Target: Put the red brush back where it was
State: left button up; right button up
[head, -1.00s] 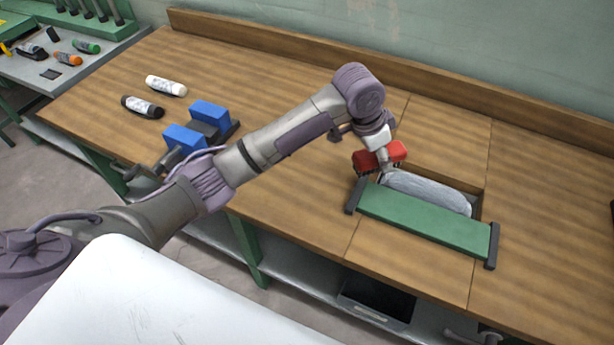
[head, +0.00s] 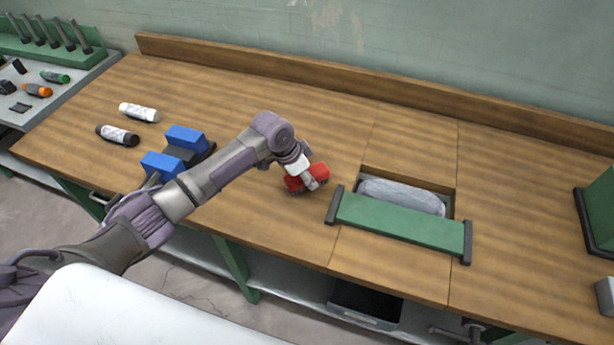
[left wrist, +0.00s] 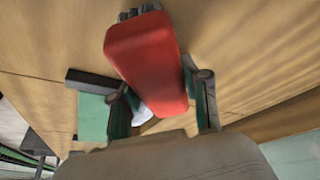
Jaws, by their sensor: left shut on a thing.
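The red brush (head: 298,181) is in my left gripper (head: 311,180), over the bench top just left of the green bar. My left gripper is shut on it. In the left wrist view the red brush (left wrist: 145,60) fills the upper middle, between the two fingers of my left gripper (left wrist: 160,105), with dark bristles at its far end. Whether the brush touches the bench cannot be told. My right gripper is not in view.
A green bar (head: 400,224) with dark ends lies in front of a bench recess holding a grey bundle (head: 402,197). A blue-jawed vise (head: 185,148), a white bottle (head: 139,112) and a black-and-white bottle (head: 117,135) are at left. The bench's middle back is clear.

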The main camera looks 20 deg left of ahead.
pick_arm(q)
jog(key=shift+f, duration=0.8)
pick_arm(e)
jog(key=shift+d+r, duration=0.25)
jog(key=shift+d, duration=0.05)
pick_arm(q)
jog(key=shift+f, duration=0.1)
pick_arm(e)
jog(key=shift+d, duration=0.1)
pick_arm(q)
jog(key=shift+f, duration=0.1)
jog(key=o, duration=1.1)
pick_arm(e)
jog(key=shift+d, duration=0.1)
pick_arm(q)
jog(key=b+v, duration=0.1)
jog(key=v, duration=1.1)
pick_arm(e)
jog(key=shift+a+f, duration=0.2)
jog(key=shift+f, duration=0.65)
